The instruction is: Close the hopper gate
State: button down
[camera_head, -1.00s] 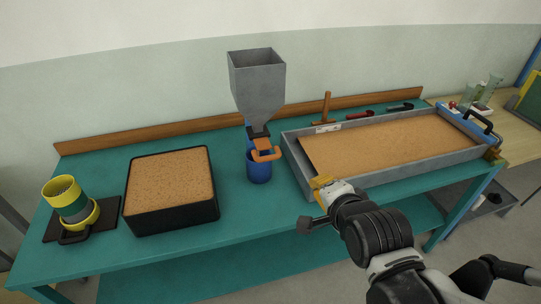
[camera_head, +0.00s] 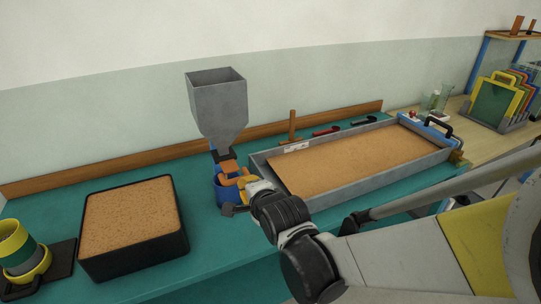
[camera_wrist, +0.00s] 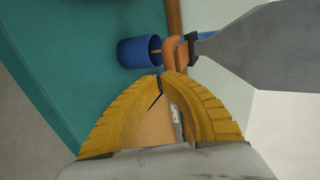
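The grey hopper (camera_head: 218,105) stands at the back of the bench, and its body also shows in the wrist view (camera_wrist: 262,45). Its orange gate with a looped handle (camera_head: 236,180) juts out from the neck toward me, above the blue cup (camera_head: 226,198). In the wrist view the orange handle (camera_wrist: 172,52) lies just beyond my fingertips, beside the blue cup (camera_wrist: 138,53). My gripper (camera_wrist: 163,76) has its yellow fingertips together, with nothing seen held between them. In the head view my gripper (camera_head: 247,180) is close to the handle's right side. Contact cannot be told.
A sand-filled grey tray (camera_head: 262,172) lies right of the hopper, close to my gripper. A black box of sand (camera_head: 136,255) and yellow-green rings (camera_head: 20,250) stand at left. A wooden tool (camera_head: 292,127) stands behind the tray. Bare teal bench lies in front of the cup.

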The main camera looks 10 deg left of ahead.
aim_at(230, 167)
jog(key=shift+w+a+f, duration=0.1)
jog(key=shift+w+a, duration=0.3)
jog(key=shift+w, duration=0.3)
jog(key=shift+w+a, duration=0.35)
jog(key=shift+w, duration=0.25)
jog(key=shift+w+a, duration=0.35)
jog(key=shift+w, duration=0.2)
jog(key=shift+s, duration=0.1)
jog(key=shift+d, duration=0.1)
